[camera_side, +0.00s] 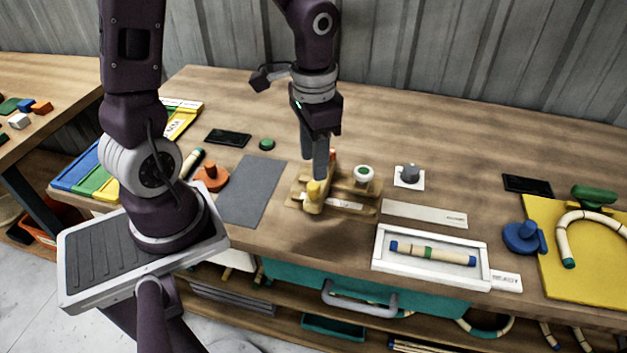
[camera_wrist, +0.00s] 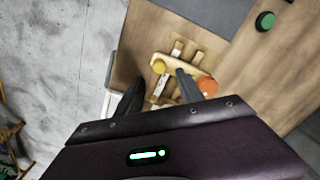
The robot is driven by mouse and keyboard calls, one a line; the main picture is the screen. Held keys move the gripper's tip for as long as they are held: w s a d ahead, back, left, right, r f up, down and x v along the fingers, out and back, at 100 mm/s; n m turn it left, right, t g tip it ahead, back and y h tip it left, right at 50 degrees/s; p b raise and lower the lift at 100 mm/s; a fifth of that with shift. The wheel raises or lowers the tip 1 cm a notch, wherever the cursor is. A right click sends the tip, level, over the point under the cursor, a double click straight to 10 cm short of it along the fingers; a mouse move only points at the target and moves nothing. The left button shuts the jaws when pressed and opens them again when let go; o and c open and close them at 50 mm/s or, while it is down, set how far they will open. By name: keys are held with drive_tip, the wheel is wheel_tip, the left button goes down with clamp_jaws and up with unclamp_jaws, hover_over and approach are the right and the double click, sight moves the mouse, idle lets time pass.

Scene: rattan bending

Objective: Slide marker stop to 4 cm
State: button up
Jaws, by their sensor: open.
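The marker stop is a pale yellow crossbar (camera_side: 313,206) lying across a small wooden jig (camera_side: 361,187) on the bench. It has a yellow knob (camera_side: 314,188) at its near end and an orange part (camera_side: 332,155) near its far end. My gripper (camera_side: 318,178) is open and points down at the crossbar, hiding part of it. In the wrist view my open fingers (camera_wrist: 160,78) appear on either side of the crossbar's middle (camera_wrist: 181,65), with the yellow knob (camera_wrist: 159,66) and orange part (camera_wrist: 207,86) visible. Contact cannot be told. The scale marks are unreadable.
A white-and-green round piece (camera_side: 363,173) sits at the jig's right. A grey knob on a white card (camera_side: 410,175) stands farther right. A white tray (camera_side: 381,262) with a banded rod lies in front right. A grey mat (camera_side: 252,190) lies flat to the left.

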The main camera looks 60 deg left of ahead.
sight(314, 185)
wheel_tip(314, 185, down, 6)
drive_tip(key=shift+f, duration=0.25)
drive_tip(key=shift+c, duration=0.4)
clamp_jaws()
idle(0.9)
